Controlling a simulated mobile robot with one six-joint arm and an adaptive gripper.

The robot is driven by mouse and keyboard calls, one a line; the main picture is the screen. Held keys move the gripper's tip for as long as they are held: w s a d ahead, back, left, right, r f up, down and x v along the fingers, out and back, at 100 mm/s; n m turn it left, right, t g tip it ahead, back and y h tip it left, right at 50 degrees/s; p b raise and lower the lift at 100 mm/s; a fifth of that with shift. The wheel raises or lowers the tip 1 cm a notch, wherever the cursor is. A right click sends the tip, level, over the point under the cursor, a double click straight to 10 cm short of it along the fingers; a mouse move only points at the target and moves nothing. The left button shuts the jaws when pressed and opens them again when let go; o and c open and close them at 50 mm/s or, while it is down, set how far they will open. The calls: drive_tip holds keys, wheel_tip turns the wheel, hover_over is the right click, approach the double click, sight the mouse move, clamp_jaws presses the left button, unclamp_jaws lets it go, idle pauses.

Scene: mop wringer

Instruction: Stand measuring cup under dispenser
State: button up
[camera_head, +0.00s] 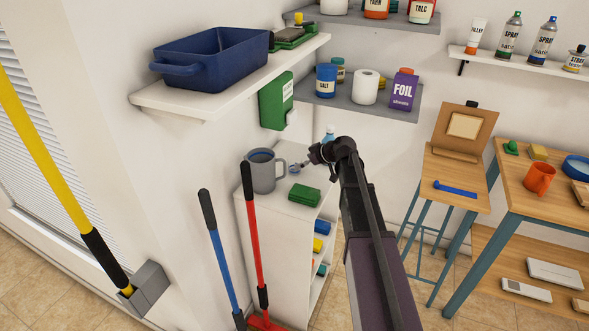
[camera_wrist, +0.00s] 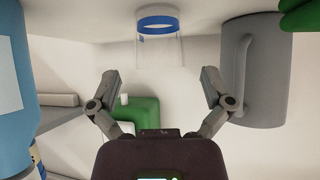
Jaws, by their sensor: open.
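The clear measuring cup with a blue band (camera_wrist: 158,50) stands on the white cabinet top; the wrist view appears upside down. In the head view I cannot make the cup out clearly. My gripper (camera_wrist: 159,75) is open and empty, its fingers spread either side of the line to the cup, with the cup beyond the tips. In the head view my gripper (camera_head: 299,168) is low over the cabinet, right of the grey jug. The green dispenser (camera_head: 274,103) hangs on the wall above the cabinet's back; it also shows in the wrist view (camera_wrist: 140,113).
The grey jug (camera_head: 264,174) stands close to my gripper, handle toward it. Green pads (camera_head: 304,195) lie on the cabinet's front. A blue bottle (camera_head: 329,135) stands behind my wrist. A shelf with a blue tub (camera_head: 215,62) overhangs at the left. Mop handles lean in front.

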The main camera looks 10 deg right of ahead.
drive_tip(key=b+x, duration=0.3)
drive_tip(key=x, duration=0.1)
drive_tip(key=shift+w+f, duration=0.15)
drive_tip(key=shift+f, duration=0.15)
drive_tip(key=shift+w+a+f, duration=0.2)
drive_tip(key=shift+a, duration=0.05)
idle(0.5)
drive_tip(key=c, duration=0.8)
drive_tip(key=shift+r, duration=0.2)
wheel_tip(320, 180, up, 10)
drive_tip(key=p, duration=0.9)
drive_tip(key=shift+p, duration=0.3)
drive_tip(key=shift+f, duration=0.15)
